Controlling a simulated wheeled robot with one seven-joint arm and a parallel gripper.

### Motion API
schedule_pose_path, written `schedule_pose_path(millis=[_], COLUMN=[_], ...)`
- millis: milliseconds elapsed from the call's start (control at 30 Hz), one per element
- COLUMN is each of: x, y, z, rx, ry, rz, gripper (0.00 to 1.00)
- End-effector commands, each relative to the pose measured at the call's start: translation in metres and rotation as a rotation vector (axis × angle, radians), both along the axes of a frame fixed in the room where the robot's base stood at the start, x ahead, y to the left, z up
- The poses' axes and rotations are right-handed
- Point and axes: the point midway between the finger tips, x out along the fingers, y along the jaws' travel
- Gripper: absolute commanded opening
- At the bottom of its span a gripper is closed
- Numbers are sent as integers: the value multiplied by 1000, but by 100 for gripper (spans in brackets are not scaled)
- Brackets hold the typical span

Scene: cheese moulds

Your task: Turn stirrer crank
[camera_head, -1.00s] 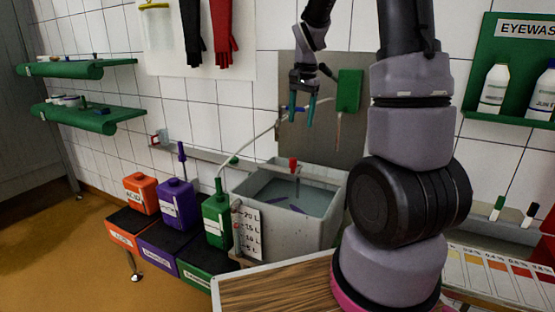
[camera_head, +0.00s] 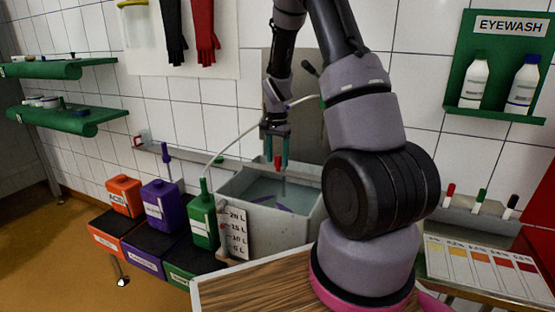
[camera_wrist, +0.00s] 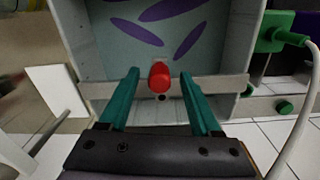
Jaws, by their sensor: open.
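The stirrer crank's red knob (camera_head: 278,161) stands above the grey tank (camera_head: 304,238), which holds bluish liquid with purple shapes in it. My gripper (camera_head: 275,160) is above the tank with its teal fingers pointing down, one on each side of the knob in this view. In the wrist view the red knob (camera_wrist: 159,77) shows between and slightly beyond the open fingertips (camera_wrist: 160,80), with gaps to both fingers. A pale bar (camera_wrist: 205,84) crosses the tank under the knob. The crank's lower part is mostly hidden.
Green (camera_head: 203,222), purple (camera_head: 160,207) and orange (camera_head: 124,197) canisters stand left of the tank. A white hose (camera_head: 232,136) arcs from the green canister behind my gripper. A level scale (camera_head: 236,232) is at the tank's front left. A wooden board (camera_head: 262,288) lies in front.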

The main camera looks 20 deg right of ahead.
Motion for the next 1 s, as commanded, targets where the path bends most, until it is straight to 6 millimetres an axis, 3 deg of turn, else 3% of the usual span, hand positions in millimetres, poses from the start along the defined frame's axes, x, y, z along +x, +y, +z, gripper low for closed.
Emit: schedule_pose_path(millis=[367,467,533,567,1000], x=[0,0,0,0,0], y=[0,0,0,0,0], z=[-8,-8,-8,-8,-7], rx=[1,1,1,1,1], ry=[-1,-1,-1,-1,-1], rz=[0,0,0,0,0], gripper=[64,34,7,0,0])
